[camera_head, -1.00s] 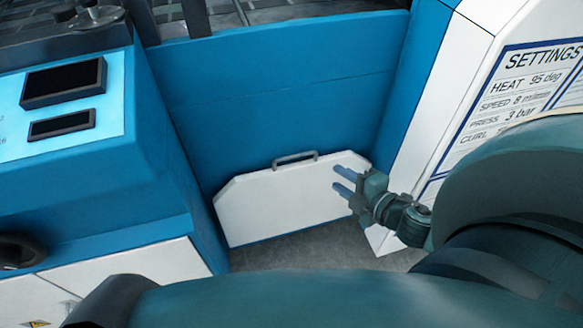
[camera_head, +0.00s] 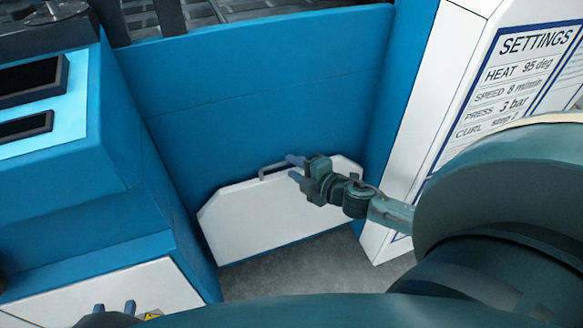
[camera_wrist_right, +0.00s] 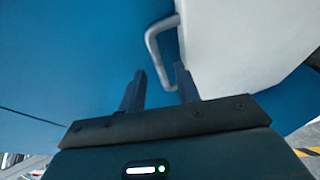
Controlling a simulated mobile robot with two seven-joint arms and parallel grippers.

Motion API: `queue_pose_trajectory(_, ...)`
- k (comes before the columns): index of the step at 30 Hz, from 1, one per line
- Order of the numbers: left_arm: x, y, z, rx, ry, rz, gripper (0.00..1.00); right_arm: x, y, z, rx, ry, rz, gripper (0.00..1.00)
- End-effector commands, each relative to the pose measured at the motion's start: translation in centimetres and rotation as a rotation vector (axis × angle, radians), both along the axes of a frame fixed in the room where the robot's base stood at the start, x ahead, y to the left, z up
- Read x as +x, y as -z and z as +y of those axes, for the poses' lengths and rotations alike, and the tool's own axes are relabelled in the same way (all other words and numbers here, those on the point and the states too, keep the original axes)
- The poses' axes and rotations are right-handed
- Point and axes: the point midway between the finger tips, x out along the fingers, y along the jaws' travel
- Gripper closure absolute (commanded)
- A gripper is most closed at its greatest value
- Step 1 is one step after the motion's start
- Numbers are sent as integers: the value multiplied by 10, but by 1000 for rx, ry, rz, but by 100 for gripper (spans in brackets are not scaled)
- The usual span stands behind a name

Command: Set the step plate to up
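The step plate (camera_head: 245,220) is a white panel with cut upper corners, low against the blue machine front; its exact tilt is hard to tell. A grey bar handle (camera_head: 272,168) sits at its top edge. My right gripper (camera_head: 293,167) is open at the handle's right end, covering part of the plate.
A blue cabinet (camera_head: 80,190) with dark displays stands at the left. A white panel with a settings sheet (camera_head: 510,85) is at the right. Grey floor (camera_head: 300,270) shows below the plate. My right arm fills the lower right.

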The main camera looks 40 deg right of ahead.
Motion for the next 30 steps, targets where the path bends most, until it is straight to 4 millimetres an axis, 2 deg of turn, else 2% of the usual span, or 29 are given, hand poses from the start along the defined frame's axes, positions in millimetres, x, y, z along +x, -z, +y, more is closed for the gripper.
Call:
queue_pose_trajectory(6,1,0,0,0,1,-24,67,15,5,2,1,0,0,67)
queue_pose_trajectory(16,1,0,-2,-1,4,-26,67,17,5,3,1,0,1,68)
queue_pose_trajectory(27,1,0,-2,-1,4,-24,67,17,5,3,1,0,1,99)
queue_pose_trajectory(30,1,0,-2,-1,4,-24,67,17,5,3,1,0,1,100)
